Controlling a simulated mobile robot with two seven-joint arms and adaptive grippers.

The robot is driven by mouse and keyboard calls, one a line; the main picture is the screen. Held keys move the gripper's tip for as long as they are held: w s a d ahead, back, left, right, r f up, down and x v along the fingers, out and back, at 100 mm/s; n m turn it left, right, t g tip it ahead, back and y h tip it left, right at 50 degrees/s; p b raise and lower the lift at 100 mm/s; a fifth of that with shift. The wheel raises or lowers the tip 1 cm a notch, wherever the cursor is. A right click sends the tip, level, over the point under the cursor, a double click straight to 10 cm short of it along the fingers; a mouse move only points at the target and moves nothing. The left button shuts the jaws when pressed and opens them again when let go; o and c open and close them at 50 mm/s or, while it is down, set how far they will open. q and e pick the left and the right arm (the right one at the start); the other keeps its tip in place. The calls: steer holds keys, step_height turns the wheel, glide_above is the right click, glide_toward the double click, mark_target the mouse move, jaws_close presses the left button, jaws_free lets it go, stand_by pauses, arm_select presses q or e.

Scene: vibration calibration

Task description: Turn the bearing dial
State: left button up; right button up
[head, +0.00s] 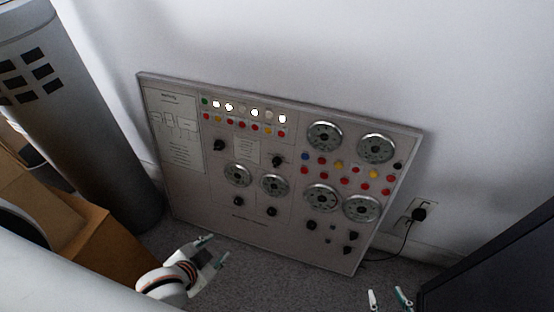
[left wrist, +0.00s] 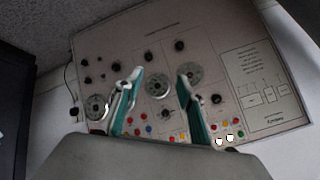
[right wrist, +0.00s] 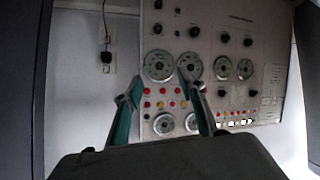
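A grey control panel (head: 205,205) leans against the wall and carries several silver round dials and black knobs. Two smaller dials, one left (head: 238,175) and one right (head: 274,185), sit mid-panel. Larger dials, such as the upper one (head: 324,136) and the lower one (head: 321,198), sit on the right part. The lettering is too small to tell which is the bearing dial. My left gripper (head: 217,247) is open and empty in front of the panel's lower edge; its fingers (left wrist: 160,77) frame part of the panel. My right gripper (head: 388,293) is open and empty, right of the panel.
A grey cylinder (head: 95,120) and cardboard boxes (head: 95,245) stand at left. A wall outlet (head: 420,212) with a plugged black cable is right of the panel. A dark object (head: 500,255) fills the lower right. Grey carpet (head: 285,280) lies free before the panel.

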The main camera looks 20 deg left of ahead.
arm_select(q)
steer(key=w+a+f+b, duration=0.1)
steer(key=a+b, duration=0.1)
steer(key=n+t+b, duration=0.2)
steer(key=n+t, duration=0.4)
steer(key=t, duration=0.4)
glide_toward(275, 164)
steer(key=w, duration=0.2)
steer(key=shift+h, duration=0.4)
steer(key=w, duration=0.5)
steer(key=shift+w+a+b, duration=0.15)
steer(key=shift+w+b, duration=0.1)
steer(key=shift+b, duration=0.05)
steer(key=shift+w, duration=0.75)
steer(key=shift+r, duration=0.1)
steer(key=shift+c, duration=1.1)
steer(key=c, duration=0.9)
arm_select(e)
steer(key=f, duration=0.1)
steer(key=w+f, duration=0.1)
steer(key=shift+f, duration=0.4)
